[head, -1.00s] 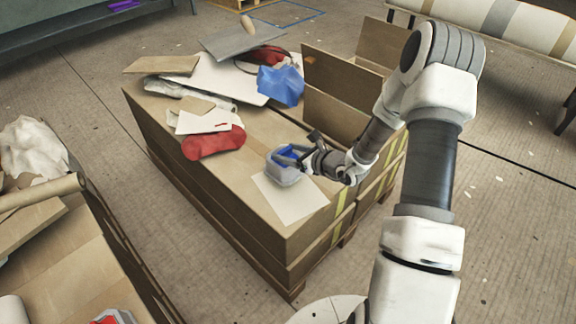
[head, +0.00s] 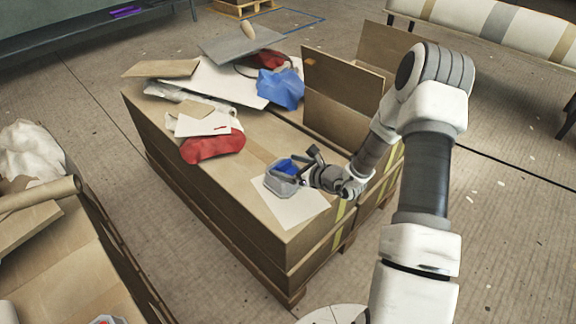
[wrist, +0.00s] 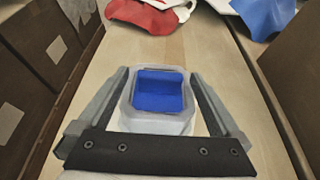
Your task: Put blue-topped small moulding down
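The small moulding is a pale grey, tub-like piece with a blue top (head: 287,166). In the head view it is at the near end of the large cardboard box top, over a white sheet (head: 297,208). Whether it touches the sheet is hard to tell. My gripper (head: 297,168) reaches it from the right, with a dark finger on either side. In the wrist view the moulding (wrist: 160,120) sits upright between the fingertips of my gripper (wrist: 160,72), which appear to press its side walls. Its underside is hidden.
A red bag (head: 213,149), white sheets, a blue cloth (head: 280,88) and flat panels lie further back on the box top (head: 245,205). Upright cardboard flaps (head: 340,90) stand behind my arm. Bare cardboard lies between red bag and moulding. Another box stands lower left.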

